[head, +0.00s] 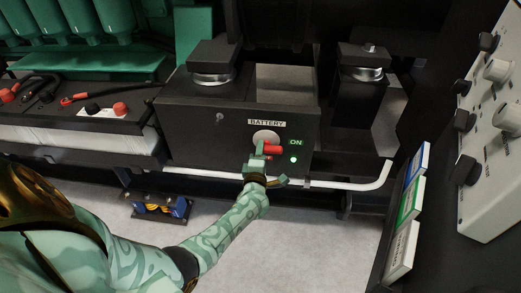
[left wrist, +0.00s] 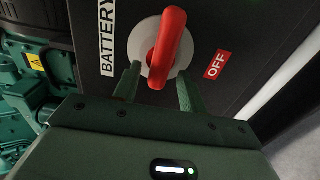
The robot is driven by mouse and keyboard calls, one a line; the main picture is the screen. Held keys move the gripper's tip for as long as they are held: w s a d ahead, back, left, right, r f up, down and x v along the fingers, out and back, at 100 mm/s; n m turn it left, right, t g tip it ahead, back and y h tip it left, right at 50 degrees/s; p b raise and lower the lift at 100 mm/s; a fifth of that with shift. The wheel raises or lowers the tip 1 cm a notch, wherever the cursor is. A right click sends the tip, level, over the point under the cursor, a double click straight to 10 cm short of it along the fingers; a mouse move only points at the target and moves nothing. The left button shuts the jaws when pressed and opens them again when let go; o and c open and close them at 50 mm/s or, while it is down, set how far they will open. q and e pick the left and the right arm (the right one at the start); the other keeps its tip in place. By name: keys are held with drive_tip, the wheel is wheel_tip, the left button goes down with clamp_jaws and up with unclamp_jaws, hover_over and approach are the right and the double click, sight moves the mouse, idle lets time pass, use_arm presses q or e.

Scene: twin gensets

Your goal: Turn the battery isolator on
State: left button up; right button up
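The battery isolator has a red handle (head: 272,149) on a round pale plate (head: 262,135), on a black box front under a BATTERY label (head: 266,122). The handle lies roughly level, towards the ON label (head: 296,143). A green lamp (head: 294,160) glows below that label. My left gripper (head: 257,160) is at the handle. In the left wrist view the red handle (left wrist: 167,45) shows with its near end between my two spread fingers (left wrist: 159,80), with gaps on both sides. An OFF label (left wrist: 216,65) shows there to the right. My right gripper is out of view.
A white pipe (head: 335,184) runs along below the box. A grey panel with knobs (head: 494,140) and a rack of coloured booklets (head: 410,210) stand at the right. A battery with red and black terminals (head: 105,110) is at the left. Open floor lies below.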

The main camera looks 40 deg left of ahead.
use_arm(q)
drive_tip(key=p+v, duration=0.4)
drive_tip(key=v, duration=1.2)
drive_tip(key=shift+d+p, duration=0.2)
drive_tip(key=shift+p, duration=0.2)
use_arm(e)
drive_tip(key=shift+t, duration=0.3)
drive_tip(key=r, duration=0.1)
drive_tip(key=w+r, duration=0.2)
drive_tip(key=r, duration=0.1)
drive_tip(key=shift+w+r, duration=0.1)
use_arm(q)
drive_tip(key=shift+s+f, duration=0.1)
drive_tip(key=shift+s, duration=0.05)
